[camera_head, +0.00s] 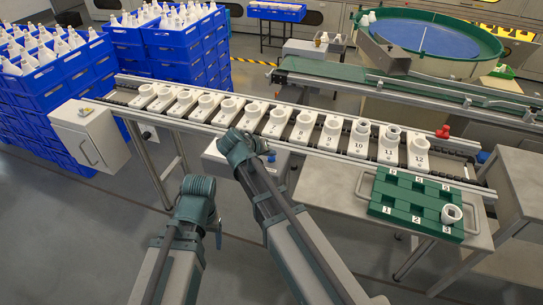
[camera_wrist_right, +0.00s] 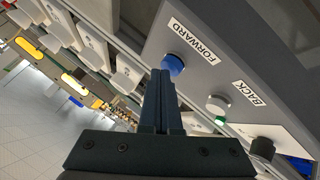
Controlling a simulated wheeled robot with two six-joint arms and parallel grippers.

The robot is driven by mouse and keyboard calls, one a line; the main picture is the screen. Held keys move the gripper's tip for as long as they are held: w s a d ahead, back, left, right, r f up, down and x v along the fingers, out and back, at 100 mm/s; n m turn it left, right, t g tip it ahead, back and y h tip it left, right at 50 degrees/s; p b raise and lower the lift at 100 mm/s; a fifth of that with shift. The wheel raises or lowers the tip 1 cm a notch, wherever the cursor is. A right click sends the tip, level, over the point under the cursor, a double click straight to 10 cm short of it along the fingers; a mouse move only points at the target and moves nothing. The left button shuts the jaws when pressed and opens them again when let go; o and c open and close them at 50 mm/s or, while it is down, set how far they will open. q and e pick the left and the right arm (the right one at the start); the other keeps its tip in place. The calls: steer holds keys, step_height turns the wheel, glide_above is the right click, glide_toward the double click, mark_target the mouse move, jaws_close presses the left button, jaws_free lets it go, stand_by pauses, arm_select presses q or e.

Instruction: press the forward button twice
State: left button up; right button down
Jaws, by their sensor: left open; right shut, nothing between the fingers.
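The blue forward button (camera_wrist_right: 173,64) is on the grey control panel (camera_wrist_right: 215,75), beside the label FORWARD. My right gripper (camera_wrist_right: 165,76) is shut and empty. Its fingertips overlap the lower edge of the button in the right wrist view; I cannot tell whether they touch it or how far it is pressed. In the head view my right gripper (camera_head: 240,148) is over the control box (camera_head: 216,158) at the conveyor's front, and the wrist hides the button. My left gripper (camera_head: 217,236) is open, away from the box to the front left, its fingers mostly hidden.
Beside the label BACK are a pale button (camera_wrist_right: 216,104), a green light (camera_wrist_right: 220,120) and a black knob (camera_wrist_right: 263,148). The conveyor (camera_head: 300,147) carries several numbered white holders. A green tray (camera_head: 395,212) stands on the right table. A grey cabinet (camera_head: 85,135) stands at left.

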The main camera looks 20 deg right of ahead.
mark_target(270, 159)
steer(key=shift+r+p, duration=0.6)
steer(key=shift+r, duration=0.2)
step_height(270, 159, up, 5)
steer(key=p, duration=0.5)
stand_by(0.4)
steer(key=s+a+n+g+y+p, duration=0.1)
steer(key=s+a+g+y, duration=0.1)
steer(key=s+a, duration=0.2)
steer(key=s+a+n+g+y+p, duration=0.2)
steer(key=s+a, duration=0.2)
steer(key=s, duration=0.7)
steer(key=s+a+f+n+g+y+p, duration=0.1)
steer(key=s+a, duration=0.3)
steer(key=s, duration=0.4)
steer(key=shift+a+n+g+y+p, duration=0.25)
steer(key=shift+n+g+y+p, duration=0.2)
steer(key=shift+n+p, duration=0.2)
